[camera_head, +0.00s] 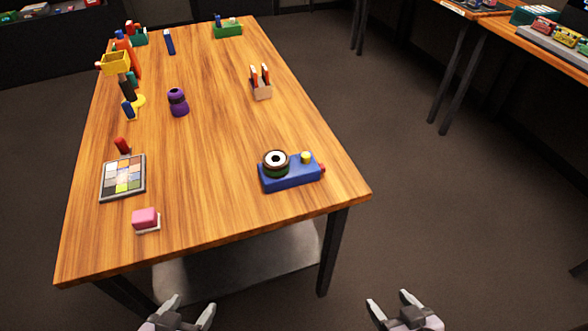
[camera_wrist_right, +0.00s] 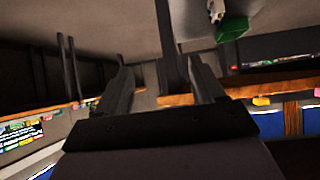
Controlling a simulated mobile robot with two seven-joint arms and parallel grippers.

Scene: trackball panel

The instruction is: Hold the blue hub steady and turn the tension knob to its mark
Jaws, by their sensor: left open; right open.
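The blue hub (camera_head: 292,178) lies near the front right corner of the wooden table in the head view. A round dark trackball part (camera_head: 275,163) with a white ring sits on its left end. A yellow knob (camera_head: 306,157) stands on top, and a small red part (camera_head: 322,168) shows at its right end. I cannot tell which is the tension knob, and I see no mark. My left gripper (camera_head: 190,306) and right gripper (camera_head: 390,301) are open and empty, in front of the table edge and apart from the hub. The right wrist view shows the right fingers (camera_wrist_right: 160,85) spread.
A pink block (camera_head: 145,218), a tile panel (camera_head: 123,178) and a purple object (camera_head: 178,102) are on the table's left half. A beige holder (camera_head: 261,88) stands behind the hub. The middle of the wooden table (camera_head: 210,150) is clear. Another table (camera_head: 520,50) is at the right.

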